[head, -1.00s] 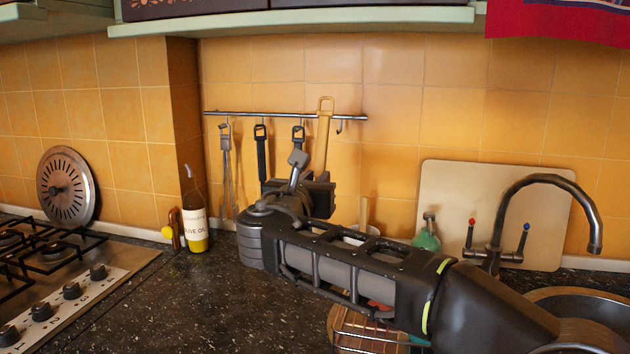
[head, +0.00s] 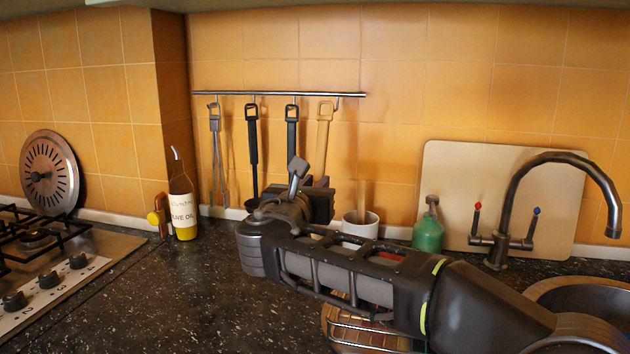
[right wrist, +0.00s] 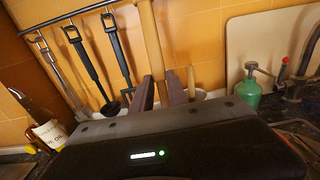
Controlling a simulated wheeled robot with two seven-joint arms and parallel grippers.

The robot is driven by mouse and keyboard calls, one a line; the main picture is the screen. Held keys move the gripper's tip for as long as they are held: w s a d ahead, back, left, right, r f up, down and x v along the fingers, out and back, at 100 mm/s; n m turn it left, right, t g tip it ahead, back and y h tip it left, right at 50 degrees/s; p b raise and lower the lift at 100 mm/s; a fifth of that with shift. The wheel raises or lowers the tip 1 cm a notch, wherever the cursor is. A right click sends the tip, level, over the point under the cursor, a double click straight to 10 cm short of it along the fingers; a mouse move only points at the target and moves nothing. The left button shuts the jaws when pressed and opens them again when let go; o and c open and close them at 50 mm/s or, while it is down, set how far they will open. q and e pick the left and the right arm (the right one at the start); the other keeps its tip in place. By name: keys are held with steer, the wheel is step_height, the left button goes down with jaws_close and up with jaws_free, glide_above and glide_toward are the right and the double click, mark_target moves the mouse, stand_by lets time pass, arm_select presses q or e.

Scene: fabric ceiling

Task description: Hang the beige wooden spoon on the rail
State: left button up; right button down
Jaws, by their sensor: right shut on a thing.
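The beige wooden spoon (head: 324,133) is upright against the tiled wall, its squared loop just below the right end of the metal rail (head: 230,93). I cannot tell whether a hook passes through the loop. Its lower part is hidden behind my right gripper (head: 320,190), which is shut on it. In the right wrist view the handle (right wrist: 150,40) runs down to the fingers (right wrist: 160,92). Black utensils (head: 252,150) and a grey tool (head: 215,150) hang to its left. My left gripper is out of view.
A white mug (head: 360,226) with a wooden handle in it and a green bottle (head: 428,233) stand right of the gripper. Further right are a cutting board (head: 445,175), a tap (head: 510,205) and a sink. An olive oil bottle (head: 183,210) and a stove are at left.

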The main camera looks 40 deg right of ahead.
steer(key=shift+w+d+f, duration=0.15)
steer(key=shift+d, duration=0.05)
stand_by(0.5)
steer(key=f+x, duration=0.1)
steer(key=x, duration=0.8)
steer(key=shift+f, duration=0.3)
stand_by(0.5)
steer(key=shift+d, duration=0.1)
stand_by(0.4)
steer(key=c, duration=1.2)
jaws_free()
steer(key=shift+v, duration=3.85)
